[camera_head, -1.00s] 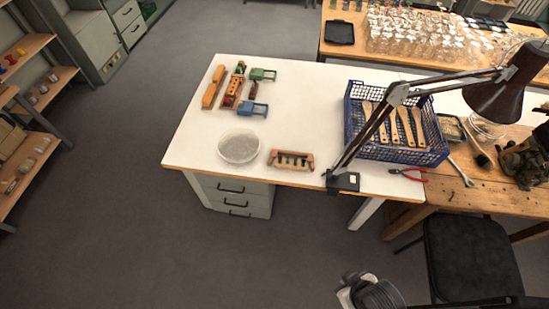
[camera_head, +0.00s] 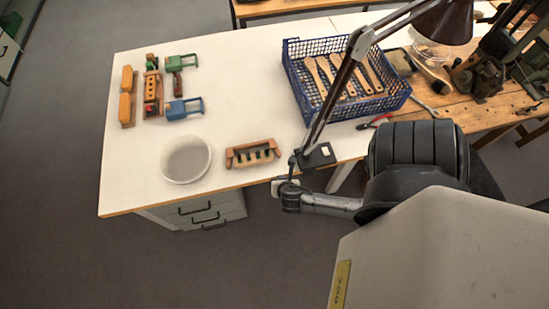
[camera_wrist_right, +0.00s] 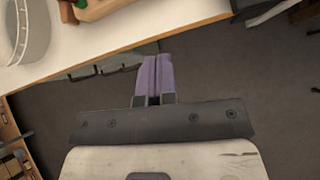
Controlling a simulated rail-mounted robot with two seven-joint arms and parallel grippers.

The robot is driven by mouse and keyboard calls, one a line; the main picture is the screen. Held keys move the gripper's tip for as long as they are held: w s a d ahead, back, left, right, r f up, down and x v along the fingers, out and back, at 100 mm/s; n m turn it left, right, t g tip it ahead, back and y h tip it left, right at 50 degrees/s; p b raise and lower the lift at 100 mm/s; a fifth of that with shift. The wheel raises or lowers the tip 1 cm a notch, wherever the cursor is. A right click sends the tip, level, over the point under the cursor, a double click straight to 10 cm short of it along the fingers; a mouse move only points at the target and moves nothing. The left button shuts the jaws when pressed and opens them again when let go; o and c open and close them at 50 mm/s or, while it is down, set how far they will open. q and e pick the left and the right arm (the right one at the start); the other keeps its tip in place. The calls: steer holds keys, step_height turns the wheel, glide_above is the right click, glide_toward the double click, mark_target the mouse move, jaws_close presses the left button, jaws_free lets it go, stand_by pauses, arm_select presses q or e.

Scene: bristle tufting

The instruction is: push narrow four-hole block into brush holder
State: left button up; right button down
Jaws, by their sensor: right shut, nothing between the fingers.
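An orange block with a row of dark holes (camera_head: 152,87) lies on the white table's left part, in or on a brown wooden piece. A wooden holder (camera_head: 252,153) with raised ends and small green and pale parts between them stands near the front edge. Its end also shows at the top of the right wrist view (camera_wrist_right: 105,8). Which piece is the brush holder I cannot tell for certain. My left gripper is out of view.
A white round bowl (camera_head: 186,160) stands left of the holder. Orange pieces (camera_head: 126,105), a green clamp (camera_head: 181,62) and a blue clamp (camera_head: 184,108) lie behind. The lamp base (camera_head: 316,156) is close on the right, and a blue crate (camera_head: 368,108) holds wooden brushes.

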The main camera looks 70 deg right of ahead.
mark_target(274, 160)
steer(key=w+d+f, duration=0.1)
steer(key=d+f, duration=0.1)
steer(key=f, duration=0.1)
steer(key=w+d+f+n+b, duration=0.1)
steer(key=d+f, duration=0.1)
steer(key=f, duration=0.1)
steer(key=w+d+f+n+b, duration=0.1)
steer(key=d+f, duration=0.2)
steer(key=shift+w+h, duration=0.1)
steer(key=shift+h, duration=0.2)
steer(key=d, duration=0.1)
steer(key=w+d, duration=0.1)
steer(key=shift+w+d, duration=0.25)
steer(key=shift+d, duration=0.05)
steer(key=shift+w+d, duration=0.25)
steer(key=shift+d, duration=0.15)
steer(key=shift+w+d, duration=0.1)
